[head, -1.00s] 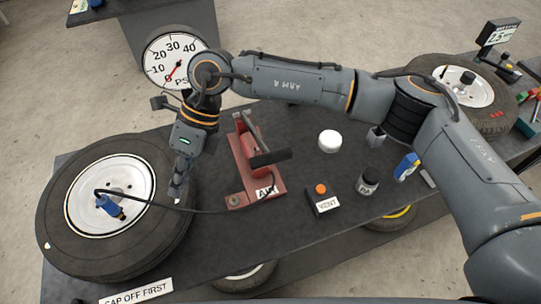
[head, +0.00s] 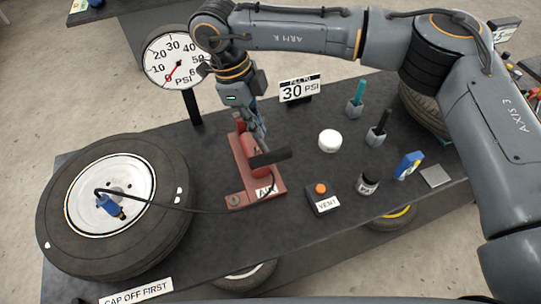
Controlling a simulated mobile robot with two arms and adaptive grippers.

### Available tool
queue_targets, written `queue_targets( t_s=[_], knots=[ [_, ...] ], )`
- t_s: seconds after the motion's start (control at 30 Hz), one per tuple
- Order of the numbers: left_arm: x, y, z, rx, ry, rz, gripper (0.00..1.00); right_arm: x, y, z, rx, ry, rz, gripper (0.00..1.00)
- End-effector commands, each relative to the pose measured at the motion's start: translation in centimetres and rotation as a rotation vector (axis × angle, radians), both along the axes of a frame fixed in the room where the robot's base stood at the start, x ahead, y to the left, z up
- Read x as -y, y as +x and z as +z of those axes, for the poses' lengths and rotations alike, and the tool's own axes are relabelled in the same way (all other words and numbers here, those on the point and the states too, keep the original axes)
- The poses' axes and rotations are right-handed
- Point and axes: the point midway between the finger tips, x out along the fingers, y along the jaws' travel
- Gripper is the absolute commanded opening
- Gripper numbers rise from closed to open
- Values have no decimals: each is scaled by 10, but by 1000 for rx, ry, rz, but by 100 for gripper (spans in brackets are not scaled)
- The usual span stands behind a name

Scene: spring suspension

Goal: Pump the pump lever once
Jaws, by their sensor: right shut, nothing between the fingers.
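The red pump (head: 243,168) labelled AIR stands mid-table. Its lever has a dark handle (head: 270,157) that sticks out to the right, low over the pump body. My right gripper (head: 260,138) points down, shut and empty, just behind the handle and over the pump's upper part. I cannot tell whether its tips touch the lever. A black hose (head: 160,206) runs from the pump to the blue chuck (head: 110,205) on the wheel at left. The round gauge (head: 173,61) has its red needle near the low end. My left gripper is not in view.
The tyre (head: 60,242) fills the table's left end. A vent box (head: 322,197) with an orange button, a white cap (head: 330,141), a dark jar (head: 368,183) and a 30 PSI sign (head: 300,88) stand right of or behind the pump.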

Motion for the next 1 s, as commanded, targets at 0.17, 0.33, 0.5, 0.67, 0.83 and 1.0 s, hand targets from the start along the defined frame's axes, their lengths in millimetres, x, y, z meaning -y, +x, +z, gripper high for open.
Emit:
queue_targets(
  t_s=[0.17, 0.33, 0.5, 0.67, 0.83, 1.0],
  knots=[
    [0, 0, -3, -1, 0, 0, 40, 2, -1, -9, -2, 0, 0, 0],
    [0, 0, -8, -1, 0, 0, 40, 6, -2, -26, -2, 1, 0, 0],
    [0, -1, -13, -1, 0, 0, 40, 11, -4, -48, -3, 0, -1, 0],
    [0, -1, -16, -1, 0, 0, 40, 15, -6, -63, -2, 1, 0, 0],
    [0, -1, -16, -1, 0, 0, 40, 16, -6, -68, -1, 0, 0, 0],
    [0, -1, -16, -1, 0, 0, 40, 16, -6, -68, -1, 1, 0, 0]
  ],
)
